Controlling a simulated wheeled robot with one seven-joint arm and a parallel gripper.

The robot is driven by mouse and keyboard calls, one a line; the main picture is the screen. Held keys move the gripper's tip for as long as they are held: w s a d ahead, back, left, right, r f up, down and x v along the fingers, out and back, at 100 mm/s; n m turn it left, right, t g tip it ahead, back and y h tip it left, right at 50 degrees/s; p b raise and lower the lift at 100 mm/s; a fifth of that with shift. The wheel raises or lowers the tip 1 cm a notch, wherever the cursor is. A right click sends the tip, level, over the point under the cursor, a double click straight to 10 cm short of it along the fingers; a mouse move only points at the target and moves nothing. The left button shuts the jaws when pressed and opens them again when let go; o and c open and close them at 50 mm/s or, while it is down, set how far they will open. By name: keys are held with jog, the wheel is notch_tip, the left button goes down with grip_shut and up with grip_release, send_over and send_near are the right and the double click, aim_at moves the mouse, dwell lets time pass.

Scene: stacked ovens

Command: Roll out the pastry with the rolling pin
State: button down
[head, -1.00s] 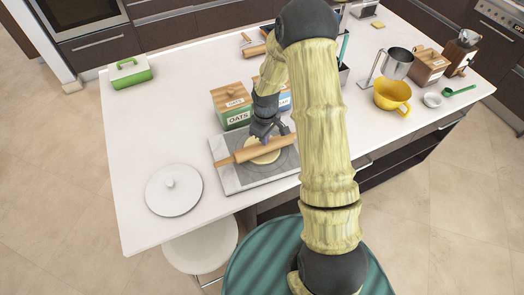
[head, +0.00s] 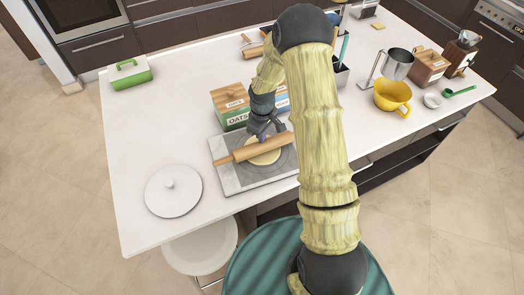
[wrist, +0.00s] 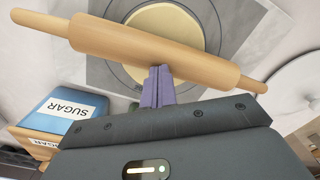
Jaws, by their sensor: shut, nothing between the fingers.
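The wooden rolling pin (head: 277,146) lies across the round pale pastry (head: 262,157) on a grey square board (head: 229,181). In the wrist view the rolling pin (wrist: 150,49) crosses the near part of the pastry (wrist: 165,20), with the board (wrist: 104,74) under them. My gripper (head: 264,133) is at the oats-box side of the pin, above the board. In the wrist view its purple fingers (wrist: 157,86) are together and empty, their tips close to the pin's middle. I cannot tell whether they touch it. The arm hides part of the counter.
A yellow cup (head: 392,95) stands at right.

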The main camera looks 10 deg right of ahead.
jog(key=shift+w+a+f, duration=0.1)
jog(key=shift+w, duration=0.2)
jog(key=shift+r+p, duration=0.75)
jog(key=shift+r, duration=0.35)
jog(key=shift+s, duration=0.1)
jog(key=shift+s, duration=0.35)
jog(key=shift+f+b, duration=0.85)
jog(key=shift+f, duration=0.3)
jog(key=shift+s, duration=0.1)
